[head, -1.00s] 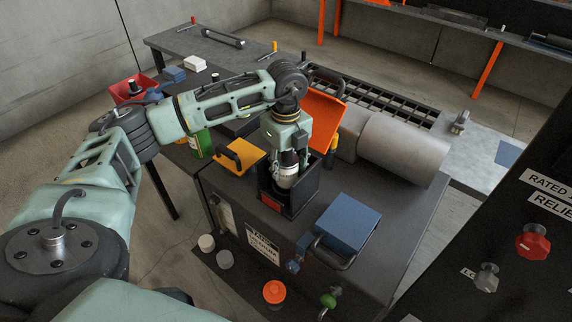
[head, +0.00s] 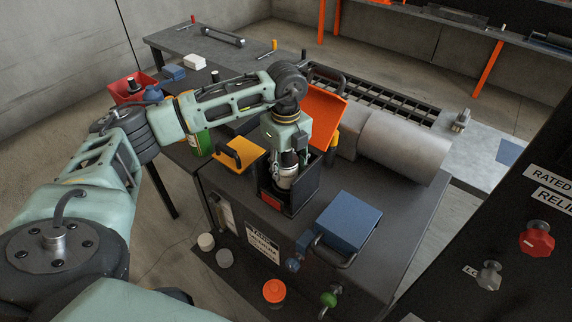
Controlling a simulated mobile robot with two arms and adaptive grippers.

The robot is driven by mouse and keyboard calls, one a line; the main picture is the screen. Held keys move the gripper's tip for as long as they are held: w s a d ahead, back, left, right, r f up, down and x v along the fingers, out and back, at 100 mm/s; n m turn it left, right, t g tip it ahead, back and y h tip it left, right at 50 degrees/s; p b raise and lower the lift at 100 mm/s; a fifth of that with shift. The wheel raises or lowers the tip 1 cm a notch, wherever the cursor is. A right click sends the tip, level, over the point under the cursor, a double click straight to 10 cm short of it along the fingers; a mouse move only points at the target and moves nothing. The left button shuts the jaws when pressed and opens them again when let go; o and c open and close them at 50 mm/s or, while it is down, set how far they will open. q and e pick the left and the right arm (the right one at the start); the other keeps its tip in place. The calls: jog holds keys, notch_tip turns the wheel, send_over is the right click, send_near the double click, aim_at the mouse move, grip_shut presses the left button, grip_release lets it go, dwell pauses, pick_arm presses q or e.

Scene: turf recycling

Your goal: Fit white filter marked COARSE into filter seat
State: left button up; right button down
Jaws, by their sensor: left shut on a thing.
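My left gripper (head: 287,177) reaches down from above into an open-topped black box on the grey machine housing, which appears to be the filter seat (head: 299,203). Its fingertips are largely hidden by the box walls. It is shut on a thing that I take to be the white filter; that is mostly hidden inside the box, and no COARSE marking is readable. An orange lid (head: 322,114) stands raised behind the box. My right gripper is out of view.
A yellow handled cover (head: 238,154) lies left of the box, and a blue handled block (head: 347,223) lies to its right. A grey cylinder (head: 405,147) sits behind. A dark control panel with a red knob (head: 537,240) stands at right. A red bin (head: 128,90) is at far left.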

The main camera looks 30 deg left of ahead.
aim_at(286, 175)
pick_arm(q)
jog(key=shift+f+b, duration=1.25)
jog(key=shift+f, duration=0.55)
jog(key=o, duration=1.3)
jog(key=shift+r, duration=0.1)
notch_tip(286, 175, up, 12)
jog(key=shift+f, duration=0.1)
